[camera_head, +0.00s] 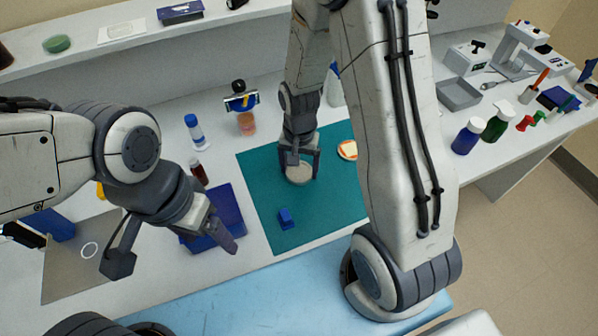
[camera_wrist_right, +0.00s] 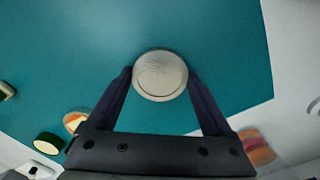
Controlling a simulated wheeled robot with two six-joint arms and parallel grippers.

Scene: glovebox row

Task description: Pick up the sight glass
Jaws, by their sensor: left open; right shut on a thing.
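The sight glass appears to be the round pale grey disc (camera_head: 299,175) on the teal mat (camera_head: 260,190). It also shows from above in the right wrist view (camera_wrist_right: 161,76). My right gripper (camera_head: 300,162) reaches down over the mat and is shut on this disc, one finger on each side. In the right wrist view the two dark fingers (camera_wrist_right: 160,80) touch its edges. I cannot tell whether the disc is lifted off the mat. My left gripper (camera_head: 176,252) is open and empty, above the table by the dark blue flat case (camera_head: 213,222).
A small blue block (camera_head: 286,219) and an orange-and-white round item (camera_head: 348,150) lie on the mat. Bottles (camera_head: 194,130) stand behind it. More bottles (camera_head: 467,136) stand at right. The mat's front is mostly clear.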

